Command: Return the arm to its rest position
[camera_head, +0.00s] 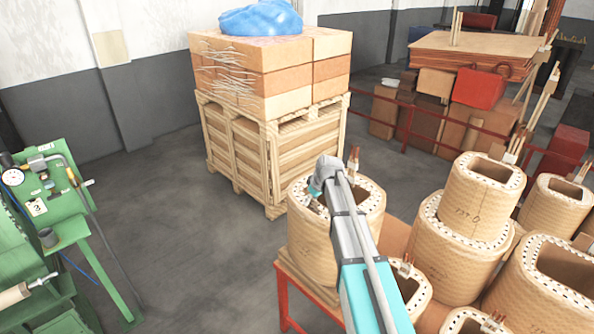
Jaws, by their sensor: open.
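My arm (352,240), teal and grey, reaches up from the bottom edge, right of centre. Its grey joint (328,170) shows in front of a tan wrapped coil (312,240). The coil stands upright at the left end of a red-framed table (284,300). My gripper's fingers cannot be made out; the end of the arm past the joint is hidden. I cannot tell whether the arm touches the coil or only passes in front of it.
More coils (455,250) crowd the right, one stacked on another (480,200). A wooden crate (245,150) with boxes (270,75) stands behind. A green machine (60,200) is at left. Grey floor (180,240) between them is clear. A red rail (440,115) runs behind the coils.

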